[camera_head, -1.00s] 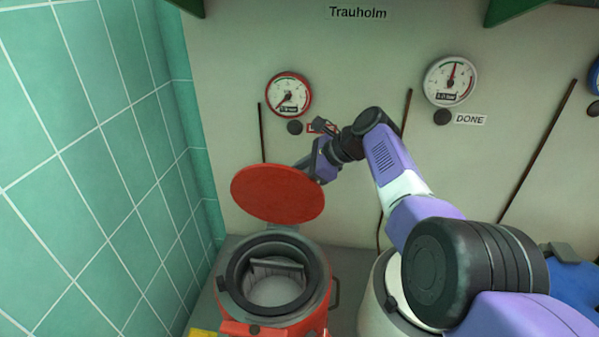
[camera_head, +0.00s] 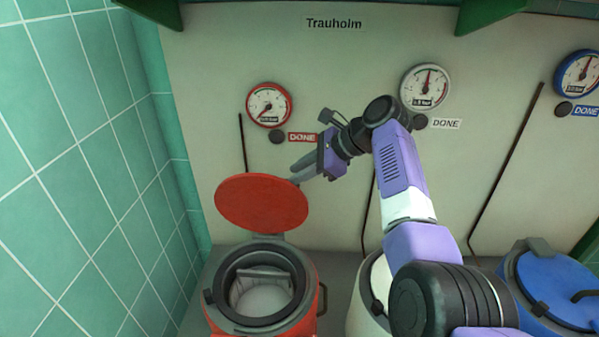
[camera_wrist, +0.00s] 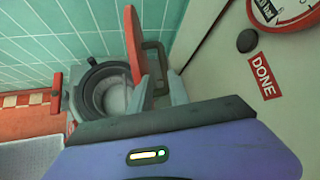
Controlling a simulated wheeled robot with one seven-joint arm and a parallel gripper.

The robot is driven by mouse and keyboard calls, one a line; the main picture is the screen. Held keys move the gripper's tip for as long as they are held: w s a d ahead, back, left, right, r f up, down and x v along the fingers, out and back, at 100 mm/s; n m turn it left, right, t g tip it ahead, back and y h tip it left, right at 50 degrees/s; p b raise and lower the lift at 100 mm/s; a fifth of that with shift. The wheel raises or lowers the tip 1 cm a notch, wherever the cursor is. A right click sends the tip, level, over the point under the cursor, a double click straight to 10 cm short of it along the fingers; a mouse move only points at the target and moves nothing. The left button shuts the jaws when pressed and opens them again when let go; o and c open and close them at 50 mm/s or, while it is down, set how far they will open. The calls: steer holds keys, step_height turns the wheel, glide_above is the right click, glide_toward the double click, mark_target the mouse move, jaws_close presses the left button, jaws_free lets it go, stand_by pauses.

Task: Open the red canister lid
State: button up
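The red canister (camera_head: 305,318) stands at the lower left in the head view, with its dark round mouth uncovered. Its round red lid (camera_head: 262,203) is raised above and behind the mouth, tilted up. In the wrist view the canister's mouth (camera_wrist: 108,92) shows open and the lid (camera_wrist: 133,45) appears nearly edge-on. My gripper (camera_head: 297,172) is just above and to the right of the lid's upper edge. Whether a finger touches the lid is unclear.
A white canister (camera_head: 358,310) and a blue canister (camera_head: 555,290) stand to the right, the white one partly behind my arm. A green tiled wall (camera_head: 75,200) is close on the left. Gauges and DONE labels (camera_head: 302,137) are on the back panel.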

steer(key=d+r+p, duration=0.5)
steer(key=d+r, duration=0.1)
steer(key=shift+s+d+r, duration=0.15)
steer(key=shift+d, duration=0.05)
stand_by(1.0)
steer(key=shift+c, duration=0.2)
